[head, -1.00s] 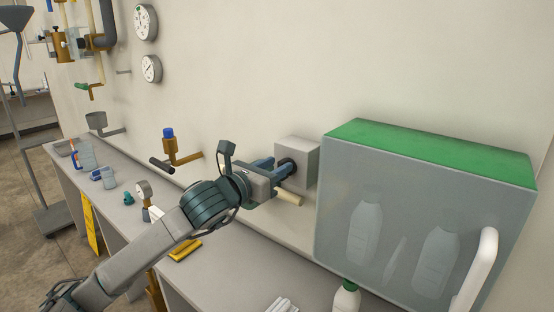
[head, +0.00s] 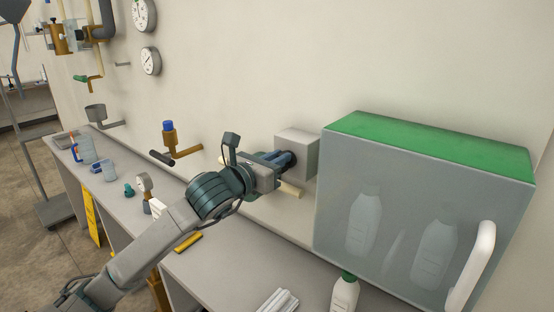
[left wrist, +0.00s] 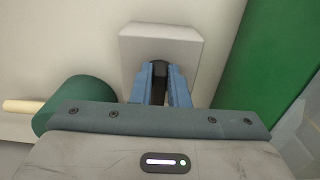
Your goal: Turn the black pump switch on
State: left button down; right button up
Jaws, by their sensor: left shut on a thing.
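The black pump switch (left wrist: 159,82) sits on the front of a grey box (head: 298,147) on the wall, left of the green-topped cabinet. The box also shows in the left wrist view (left wrist: 160,36). My left gripper (head: 288,158) reaches up to the box from the left. In the left wrist view its two blue fingers (left wrist: 160,88) are shut on the switch, one on each side. In the head view the fingers mostly hide the switch. My right gripper is not in view.
A clear-fronted cabinet with a green top (head: 430,145) and white handle (head: 472,266) stands close right of the box.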

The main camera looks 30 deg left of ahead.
pick_arm(q)
jog(key=m+b, duration=0.4)
jog(key=d+m+b, duration=0.1)
jog(key=m+b, duration=0.3)
jog(key=f+m+b, duration=0.1)
jog(key=m+b, duration=0.2)
jog(key=b, duration=0.1)
jog(key=shift+d+m, duration=0.3)
jog(key=shift+m, duration=0.1)
dwell(0.3)
